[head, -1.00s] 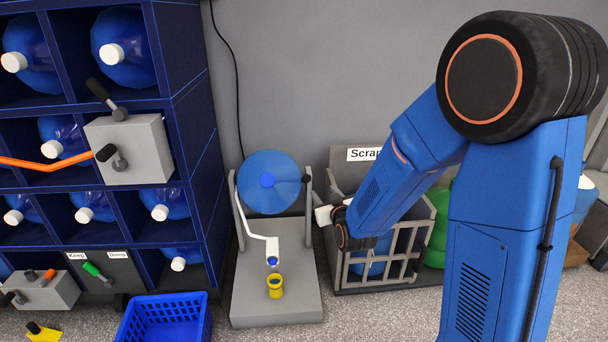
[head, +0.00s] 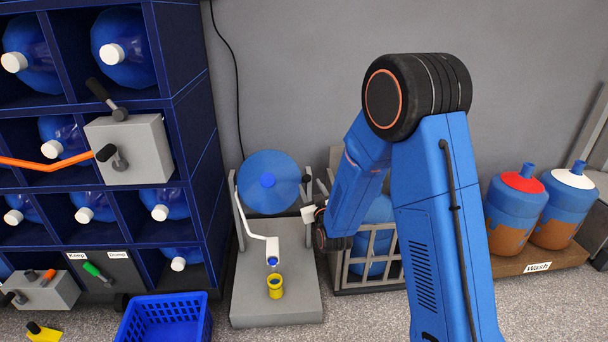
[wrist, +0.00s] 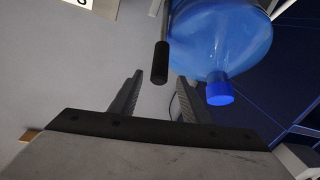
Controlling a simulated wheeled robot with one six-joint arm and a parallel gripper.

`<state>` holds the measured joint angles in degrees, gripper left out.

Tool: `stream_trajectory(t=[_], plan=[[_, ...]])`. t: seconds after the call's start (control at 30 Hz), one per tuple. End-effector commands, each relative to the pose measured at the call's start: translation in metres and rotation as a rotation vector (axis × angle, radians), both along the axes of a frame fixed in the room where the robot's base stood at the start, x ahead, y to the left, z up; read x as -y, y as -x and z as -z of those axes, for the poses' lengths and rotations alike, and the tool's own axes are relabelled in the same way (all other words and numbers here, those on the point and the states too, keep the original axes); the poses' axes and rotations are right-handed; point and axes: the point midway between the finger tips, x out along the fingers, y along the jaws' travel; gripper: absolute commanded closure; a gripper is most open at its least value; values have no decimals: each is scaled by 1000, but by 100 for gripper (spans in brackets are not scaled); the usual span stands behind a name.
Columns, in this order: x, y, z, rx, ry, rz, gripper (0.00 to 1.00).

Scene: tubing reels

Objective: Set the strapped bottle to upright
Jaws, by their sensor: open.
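The strapped bottle (head: 262,192) lies on its side in the grey tilting stand (head: 245,300), its blue cap (head: 267,181) facing the head camera. A black handle (head: 306,178) sticks out at the stand's right upright. My gripper (head: 309,213) is just right of the stand, below the handle, mostly hidden by my wrist in the head view. In the wrist view, my gripper (wrist: 156,97) has its fingers apart with nothing between them. The handle (wrist: 160,62) shows beyond the fingers, and the bottle (wrist: 222,32) is to its right. The straps cannot be made out.
A yellow cup (head: 275,287) stands under a white spout (head: 272,250) on the stand's base. The scrap cage (head: 370,283) holds a blue bottle close on the right. A rack (head: 200,130) of bottles and a blue crate (head: 165,320) are left. Two bottles stand on the Wash shelf (head: 520,264).

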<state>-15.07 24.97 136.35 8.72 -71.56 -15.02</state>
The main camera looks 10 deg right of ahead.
Motion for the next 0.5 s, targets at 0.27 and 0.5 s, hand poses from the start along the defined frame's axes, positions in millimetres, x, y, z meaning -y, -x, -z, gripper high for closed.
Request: stream_trajectory(t=[0.27, 0.5], plan=[[-5, -50, 0, 0, -1, 2, 57], [-10, -87, 0, 0, -1, 1, 57]])
